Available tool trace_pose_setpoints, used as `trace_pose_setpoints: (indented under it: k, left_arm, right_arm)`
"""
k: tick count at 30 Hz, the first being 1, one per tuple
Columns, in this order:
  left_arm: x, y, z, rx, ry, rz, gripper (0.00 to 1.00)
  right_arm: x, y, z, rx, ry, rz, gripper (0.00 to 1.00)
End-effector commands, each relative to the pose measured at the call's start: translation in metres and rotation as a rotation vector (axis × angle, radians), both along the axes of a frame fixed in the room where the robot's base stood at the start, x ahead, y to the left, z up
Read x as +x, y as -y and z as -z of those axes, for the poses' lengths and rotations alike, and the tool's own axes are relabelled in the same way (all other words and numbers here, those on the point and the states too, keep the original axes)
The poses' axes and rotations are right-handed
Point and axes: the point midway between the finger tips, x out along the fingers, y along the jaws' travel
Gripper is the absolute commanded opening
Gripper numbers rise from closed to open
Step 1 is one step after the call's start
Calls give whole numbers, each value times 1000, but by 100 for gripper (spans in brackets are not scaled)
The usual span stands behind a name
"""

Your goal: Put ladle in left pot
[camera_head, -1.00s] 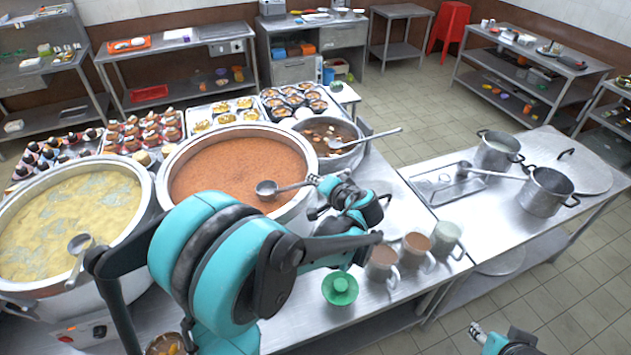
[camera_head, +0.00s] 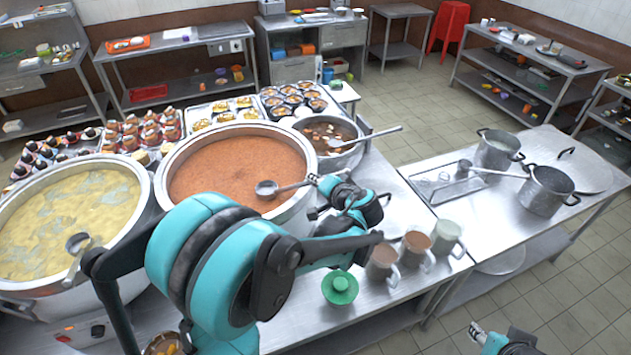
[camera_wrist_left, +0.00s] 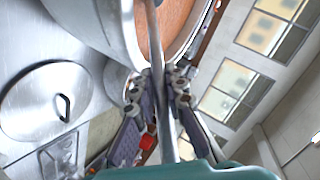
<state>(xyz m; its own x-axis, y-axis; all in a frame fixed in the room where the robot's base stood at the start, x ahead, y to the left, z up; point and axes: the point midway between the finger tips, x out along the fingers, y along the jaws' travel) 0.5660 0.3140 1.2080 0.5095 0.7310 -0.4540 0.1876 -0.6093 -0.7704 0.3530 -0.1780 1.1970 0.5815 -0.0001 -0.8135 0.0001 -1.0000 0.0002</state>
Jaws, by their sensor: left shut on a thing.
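My left gripper (camera_head: 320,183) is shut on the handle of a metal ladle. The ladle's bowl (camera_head: 266,188) is over the near-right part of the pot of orange-brown congee (camera_head: 240,165); I cannot tell whether it touches the surface. In the left wrist view, the ladle handle (camera_wrist_left: 158,65) runs between the two fingers (camera_wrist_left: 157,92). The left pot (camera_head: 150,215), a wide steel pot, holds pale yellow congee. Another ladle (camera_head: 77,258) leans on its near rim. My right gripper (camera_head: 476,331) shows only partly at the bottom; its jaw state is unclear.
A smaller pot (camera_head: 340,160) with a ladle stands behind my left gripper. Two small pots (camera_head: 545,192) stand on the right table. Trays of small bowls line the back.

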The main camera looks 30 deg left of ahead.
Motion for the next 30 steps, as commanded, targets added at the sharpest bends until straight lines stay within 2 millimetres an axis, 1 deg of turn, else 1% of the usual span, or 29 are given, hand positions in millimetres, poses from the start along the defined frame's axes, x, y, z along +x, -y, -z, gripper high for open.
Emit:
trace_pose_setpoints:
  k: [1, 3, 11, 14, 17, 24, 30]
  left_arm:
    - [0, 0, 0, 1, 0, 0, 20]
    - [0, 0, 0, 0, 0, 0, 36]
    - [0, 0, 0, 0, 0, 0, 36]
    - [-2, 3, -2, -1, 0, 1, 36]
    - [-8, 12, -7, 0, 0, 2, 36]
    - [-34, 50, -30, 1, 0, 5, 36]
    - [-53, 77, -47, 0, -1, 3, 36]
  right_arm:
    - [0, 0, 0, 0, 0, 0, 40]
    - [0, 0, 0, 0, 0, 0, 40]
    - [0, 0, 0, 0, 0, 0, 40]
    - [0, 0, 0, 0, 0, 0, 40]
    - [0, 0, 0, 0, 0, 0, 40]
    - [0, 0, 0, 0, 0, 0, 40]
    - [0, 0, 0, 0, 0, 0, 40]
